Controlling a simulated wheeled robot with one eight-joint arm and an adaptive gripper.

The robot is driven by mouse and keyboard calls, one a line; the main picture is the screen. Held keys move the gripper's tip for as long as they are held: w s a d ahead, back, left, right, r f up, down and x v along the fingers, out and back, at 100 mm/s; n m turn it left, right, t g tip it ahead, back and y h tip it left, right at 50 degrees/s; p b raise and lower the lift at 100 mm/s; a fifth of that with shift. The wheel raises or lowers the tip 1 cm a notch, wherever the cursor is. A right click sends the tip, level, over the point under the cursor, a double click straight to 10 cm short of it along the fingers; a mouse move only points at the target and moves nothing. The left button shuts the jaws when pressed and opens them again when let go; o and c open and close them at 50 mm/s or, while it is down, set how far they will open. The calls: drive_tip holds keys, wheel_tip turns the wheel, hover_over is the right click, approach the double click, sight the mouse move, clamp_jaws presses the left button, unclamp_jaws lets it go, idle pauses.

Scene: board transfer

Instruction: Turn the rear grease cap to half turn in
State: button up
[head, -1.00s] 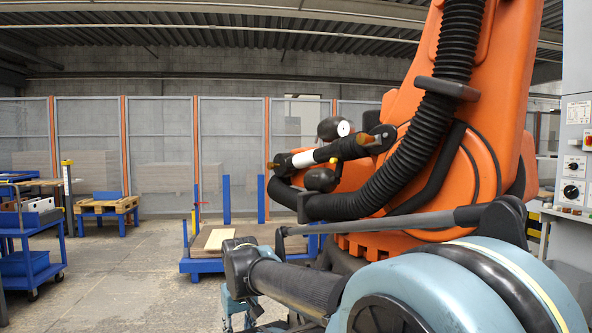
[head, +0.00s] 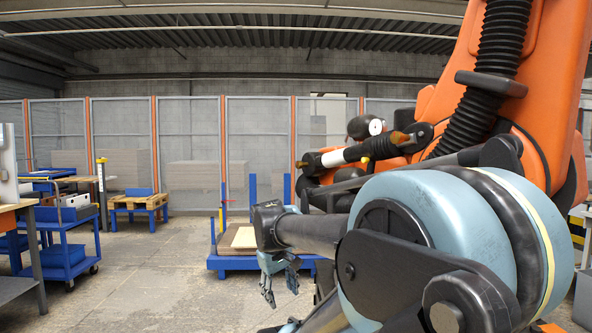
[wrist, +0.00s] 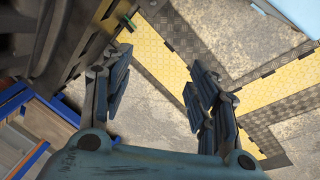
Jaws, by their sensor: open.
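My gripper (head: 281,286) hangs fingers down in the lower middle of the head view, at the end of my teal and dark arm. In the wrist view its two dark fingers (wrist: 158,75) are spread apart with only floor between them. It holds nothing. I cannot make out the rear grease cap in either view. A large orange robot arm (head: 549,75) with a black ribbed hose stands at the right of the head view. My own arm hides part of its lower side.
A blue cart (head: 222,263) bearing boards stands behind my gripper. A blue trolley (head: 62,250) and a workbench stand at left. A mesh fence (head: 190,150) closes off the back. Yellow floor plates (wrist: 160,45) lie below my gripper. The left-centre floor is clear.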

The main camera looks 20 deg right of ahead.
drive_tip(key=w+d+r+n+h, duration=0.35)
drive_tip(key=w+r, duration=0.35)
drive_tip(key=w, duration=0.3)
drive_tip(key=w+d+r+n+h, duration=0.2)
drive_tip(key=w+d+r+n, duration=0.15)
drive_tip(key=w+r, duration=0.5)
drive_tip(key=w+d+r+n+h, duration=0.2)
drive_tip(key=w+d+r+n, duration=0.3)
drive_tip(key=w, duration=0.6)
drive_tip(key=n+h, duration=0.8)
approach(297, 165)
drive_tip(key=d, duration=0.3)
drive_tip(key=w+d, duration=0.1)
drive_tip(key=d, duration=0.6)
drive_tip(key=shift+w+d+f, duration=0.15)
drive_tip(key=shift+w+d, duration=0.15)
drive_tip(key=shift+d, duration=0.1)
drive_tip(key=c, duration=1.1)
